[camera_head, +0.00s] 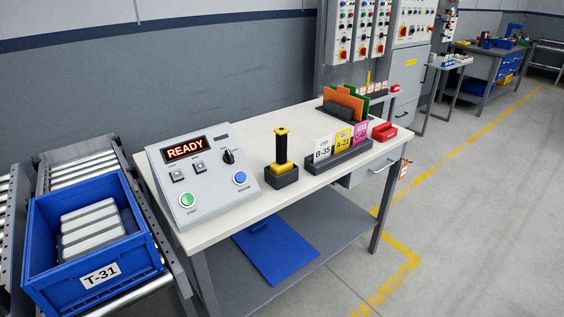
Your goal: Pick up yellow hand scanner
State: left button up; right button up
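The yellow hand scanner (281,149) stands upright in a dark cradle (281,179) on the white workbench (225,218). Neither of my grippers shows in the head view.
A grey control box (210,205) with a lit READY display stands left of the scanner. A label holder (345,164) with cards stands close on its right, with a red box (384,131) beyond. A blue tote (50,272) sits on the roller conveyor at left. Floor at right is clear.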

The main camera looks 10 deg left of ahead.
aim_at(282, 164)
jog(key=i+l+u, duration=0.1)
jog(key=i+l, duration=0.15)
jog(key=i+l+u, duration=0.1)
jog(key=l, duration=0.35)
jog(key=i+l+u, duration=0.1)
jog(key=i+l, duration=0.2)
jog(key=l, duration=0.1)
